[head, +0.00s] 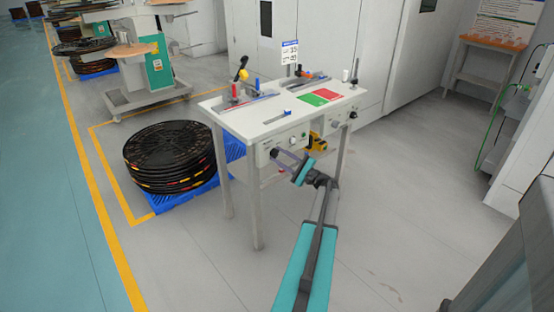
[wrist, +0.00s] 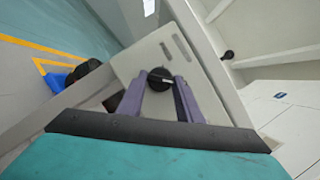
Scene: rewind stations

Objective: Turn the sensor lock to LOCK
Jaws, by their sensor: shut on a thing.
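The sensor lock appears to be the round black knob (wrist: 160,77) on a pale panel in the wrist view, with a light mark across its face. My gripper (wrist: 160,86) has its two purple-grey fingers on either side of the knob and is shut on it. In the head view my gripper (head: 279,154) reaches the left control box (head: 268,150) under the table's front edge. There the fingers hide the knob. I cannot read any LOCK lettering or tell which position the mark points to.
The white table (head: 270,121) holds a red and green mat (head: 320,98), tools and a small sign (head: 289,53). A second control box (head: 338,118) sits to the right. Black reels (head: 170,155) stand on a blue pallet at left. The floor right of the table is clear.

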